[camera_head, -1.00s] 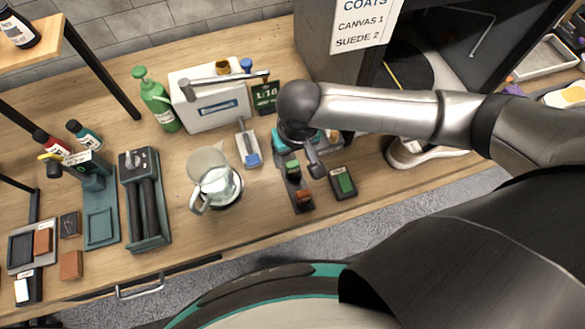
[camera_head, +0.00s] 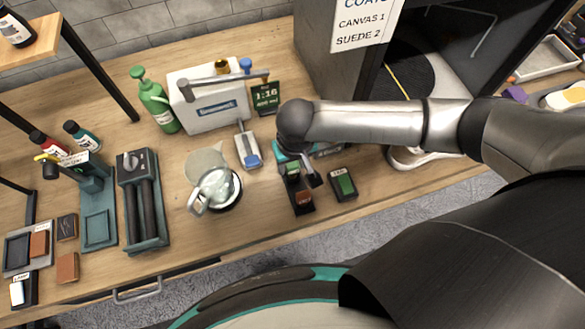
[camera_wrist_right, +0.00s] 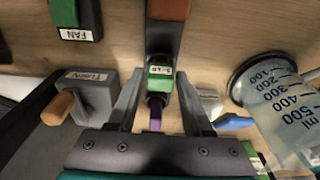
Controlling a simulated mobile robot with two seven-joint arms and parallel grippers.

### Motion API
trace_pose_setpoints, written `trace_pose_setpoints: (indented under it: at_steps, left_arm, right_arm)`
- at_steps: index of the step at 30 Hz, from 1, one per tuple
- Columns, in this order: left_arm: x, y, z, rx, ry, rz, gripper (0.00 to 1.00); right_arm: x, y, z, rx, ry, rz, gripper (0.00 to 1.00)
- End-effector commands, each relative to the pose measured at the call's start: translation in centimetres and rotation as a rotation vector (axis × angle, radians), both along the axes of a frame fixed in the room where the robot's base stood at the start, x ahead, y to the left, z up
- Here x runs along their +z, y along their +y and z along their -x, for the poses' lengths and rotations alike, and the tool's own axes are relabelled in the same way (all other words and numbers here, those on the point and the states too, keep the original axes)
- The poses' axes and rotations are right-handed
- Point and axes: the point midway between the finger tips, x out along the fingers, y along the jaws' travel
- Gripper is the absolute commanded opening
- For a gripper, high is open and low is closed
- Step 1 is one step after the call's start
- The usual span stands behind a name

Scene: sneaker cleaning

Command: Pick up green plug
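The green plug (camera_wrist_right: 160,76) has a white label and a purple part below it. It sits at one end of a dark strip, also seen in the head view (camera_head: 292,169). My right gripper (camera_wrist_right: 158,88) is open, with one finger on each side of the green plug and gaps showing beside it. The brown plug (camera_wrist_right: 169,8) is farther along the same strip and shows in the head view too (camera_head: 303,197). My gripper hides part of the strip in the head view. My left gripper is out of view.
A dark block with a green top (camera_head: 345,184), labelled FAN in the wrist view, lies right of the strip. A clear measuring jug (camera_head: 215,190) and a small blue-and-grey tool (camera_head: 248,151) stand left. A white box (camera_head: 212,110) is behind.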

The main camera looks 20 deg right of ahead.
Motion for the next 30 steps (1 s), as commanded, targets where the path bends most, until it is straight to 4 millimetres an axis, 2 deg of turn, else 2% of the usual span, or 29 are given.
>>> trace_pose_setpoints:
  at_steps: [1,13,24,30]
  left_arm:
    - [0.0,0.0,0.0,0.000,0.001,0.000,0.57]
    - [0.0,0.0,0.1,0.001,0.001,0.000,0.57]
    - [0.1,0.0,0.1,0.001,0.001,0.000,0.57]
    - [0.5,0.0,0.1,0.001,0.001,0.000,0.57]
  right_arm:
    - [0.0,0.0,0.0,0.000,0.000,0.000,0.43]
    - [0.0,0.0,0.0,0.000,0.000,0.000,0.00]
    - [0.2,0.0,0.0,0.000,0.000,0.000,0.00]
    - [2.1,0.0,-0.1,-0.001,-0.001,-0.002,0.00]
